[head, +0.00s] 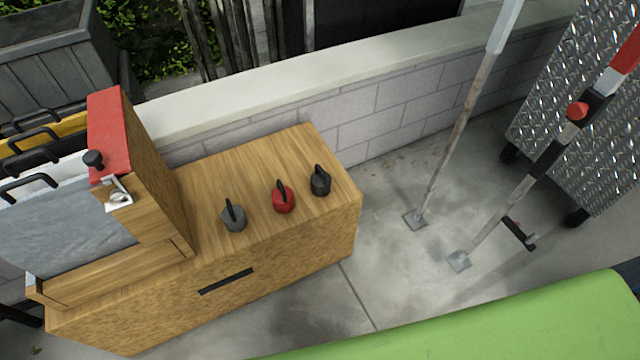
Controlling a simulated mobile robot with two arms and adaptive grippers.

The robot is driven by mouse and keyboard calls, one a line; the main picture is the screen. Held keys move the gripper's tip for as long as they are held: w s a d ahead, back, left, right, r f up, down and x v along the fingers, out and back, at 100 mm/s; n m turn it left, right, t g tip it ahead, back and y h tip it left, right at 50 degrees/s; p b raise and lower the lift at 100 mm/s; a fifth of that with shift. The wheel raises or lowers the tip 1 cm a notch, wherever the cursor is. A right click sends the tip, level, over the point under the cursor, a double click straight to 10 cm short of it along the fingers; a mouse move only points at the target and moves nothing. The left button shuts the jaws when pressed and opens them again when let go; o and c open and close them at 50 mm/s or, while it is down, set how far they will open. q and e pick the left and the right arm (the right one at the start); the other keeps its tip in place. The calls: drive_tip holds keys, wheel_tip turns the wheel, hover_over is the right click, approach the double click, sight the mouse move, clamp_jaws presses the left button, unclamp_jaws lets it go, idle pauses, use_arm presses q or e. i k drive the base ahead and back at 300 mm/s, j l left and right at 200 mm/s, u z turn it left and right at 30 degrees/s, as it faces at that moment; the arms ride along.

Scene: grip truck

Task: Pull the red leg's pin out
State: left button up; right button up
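The red leg (625,62) slants down from the upper right edge, with a red upper section and white and black bands below. It ends in a flat grey foot (458,261) on the concrete. A black collar (594,103) sits around the leg, and a round red knob (577,112), which looks like the pin's head, sticks out on its left side. The pin's shaft is hidden. Neither of my grippers shows in the head view.
A second leg (455,140) stands left of the red one. A dark red-tipped handle (520,235) is low beside the foot. A wooden cabinet (290,250) with three knobs stands left. A diamond-plate panel (570,140) is behind right; a green surface (500,325) fills the lower right.

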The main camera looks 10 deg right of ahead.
sight(576, 111)
drive_tip(key=z, duration=1.75)
